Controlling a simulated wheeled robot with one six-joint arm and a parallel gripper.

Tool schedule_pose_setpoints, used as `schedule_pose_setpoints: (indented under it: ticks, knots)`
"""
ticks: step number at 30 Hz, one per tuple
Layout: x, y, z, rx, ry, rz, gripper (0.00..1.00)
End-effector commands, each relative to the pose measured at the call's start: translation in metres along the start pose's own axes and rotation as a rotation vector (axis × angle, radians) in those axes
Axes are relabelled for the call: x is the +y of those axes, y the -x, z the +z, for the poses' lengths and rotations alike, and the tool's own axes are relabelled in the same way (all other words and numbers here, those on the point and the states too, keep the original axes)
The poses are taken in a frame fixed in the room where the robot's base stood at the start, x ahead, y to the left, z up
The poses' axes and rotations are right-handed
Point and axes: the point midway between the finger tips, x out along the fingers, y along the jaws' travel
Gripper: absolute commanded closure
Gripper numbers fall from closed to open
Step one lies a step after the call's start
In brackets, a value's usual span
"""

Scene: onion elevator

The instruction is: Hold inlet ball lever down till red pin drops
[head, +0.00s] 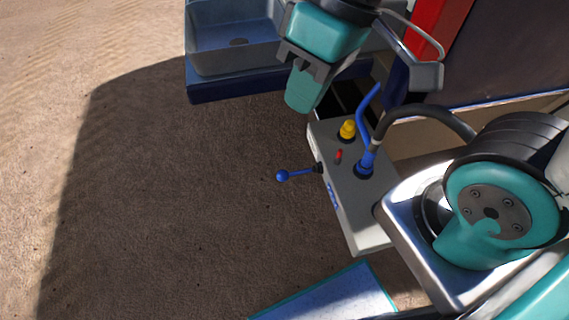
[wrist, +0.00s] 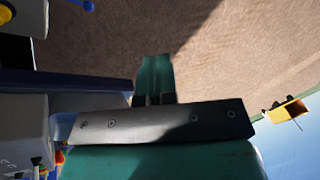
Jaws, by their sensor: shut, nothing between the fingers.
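A blue ball also shows at the top edge of the wrist view (wrist: 88,5). The small red pin (head: 339,156) stands up on top of the box. My gripper (head: 298,103) is shut and empty. It is above and behind the lever in the head view, apart from it. In the wrist view its closed fingers (wrist: 155,75) point over bare ground.
A yellow knob (head: 348,129) and a blue hose fitting (head: 366,163) with a blue handle stand on the box. A grey basin (head: 232,40) on a blue ledge is at the back. Sandy ground left of the lever is clear.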

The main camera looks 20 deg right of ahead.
Motion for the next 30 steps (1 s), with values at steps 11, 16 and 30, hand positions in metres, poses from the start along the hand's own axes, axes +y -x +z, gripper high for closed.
schedule_pose_setpoints:
  ticks: [11, 16, 30]
  knots:
    - [0.165, -0.141, -0.072, -0.113, -0.509, 0.054, 1.00]
    - [0.227, -0.203, -0.074, -0.150, -0.681, 0.083, 1.00]
    - [0.256, -0.234, -0.069, -0.169, -0.766, 0.100, 1.00]
